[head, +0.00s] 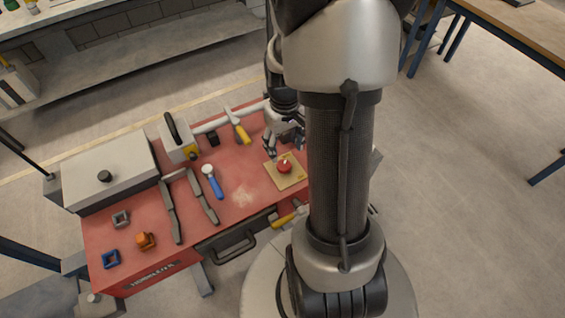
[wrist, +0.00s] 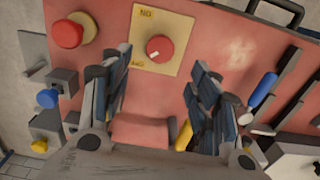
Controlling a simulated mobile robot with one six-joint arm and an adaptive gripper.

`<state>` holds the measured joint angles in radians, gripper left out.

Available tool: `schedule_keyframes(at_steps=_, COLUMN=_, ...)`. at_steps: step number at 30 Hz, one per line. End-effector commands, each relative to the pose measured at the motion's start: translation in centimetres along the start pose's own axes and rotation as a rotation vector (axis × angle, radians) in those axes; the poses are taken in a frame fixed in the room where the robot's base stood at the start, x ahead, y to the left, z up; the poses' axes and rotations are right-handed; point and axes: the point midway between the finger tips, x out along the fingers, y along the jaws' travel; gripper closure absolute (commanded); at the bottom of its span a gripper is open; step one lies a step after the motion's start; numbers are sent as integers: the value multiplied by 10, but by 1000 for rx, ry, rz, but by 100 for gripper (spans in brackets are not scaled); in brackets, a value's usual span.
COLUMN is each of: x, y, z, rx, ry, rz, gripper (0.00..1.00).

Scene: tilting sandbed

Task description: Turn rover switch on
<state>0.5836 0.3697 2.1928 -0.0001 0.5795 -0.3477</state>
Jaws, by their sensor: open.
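A round red knob (head: 285,167) with a pale mark sits on a square tan plate (head: 288,183) at the right of the red workbench top. In the wrist view the red knob (wrist: 160,49) is on the beige plate (wrist: 180,19), with yellow lettering near the plate's upper left and lower left corners. The upper lettering looks like "ON" seen upside down; the lower is too small to read. My gripper (head: 284,147) is open and empty just behind the knob in the head view. In the wrist view its fingers (wrist: 160,60) are spread either side of the knob, apparently not touching it.
A blue-handled tool (head: 213,183), a yellow-handled tool (head: 239,129) and grey bars (head: 202,195) lie on the red bench (head: 140,215). A grey box (head: 108,180) stands left. A red button (wrist: 68,34) and a blue knob (wrist: 47,98) are left in the wrist view.

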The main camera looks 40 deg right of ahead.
Motion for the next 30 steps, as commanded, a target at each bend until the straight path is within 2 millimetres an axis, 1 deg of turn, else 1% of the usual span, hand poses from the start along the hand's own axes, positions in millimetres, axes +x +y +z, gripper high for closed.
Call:
schedule_keyframes(at_steps=1, x=16, y=0, z=1, rx=0, ry=-5, rz=-2, gripper=44)
schedule_keyframes(at_steps=6, x=50, y=0, z=0, rx=0, ry=-3, rz=-1, gripper=44)
schedule_keyframes(at_steps=9, x=66, y=0, z=0, rx=0, ry=-2, rz=-1, gripper=44)
schedule_keyframes(at_steps=12, x=76, y=0, z=0, rx=0, ry=-1, rz=0, gripper=44)
schedule_keyframes(at_steps=17, x=85, y=0, z=0, rx=0, ry=-1, rz=0, gripper=44)
schedule_keyframes(at_steps=25, x=85, y=0, z=0, rx=0, ry=0, rz=0, gripper=44)
schedule_keyframes(at_steps=30, x=85, y=0, z=0, rx=0, ry=0, rz=0, gripper=55)
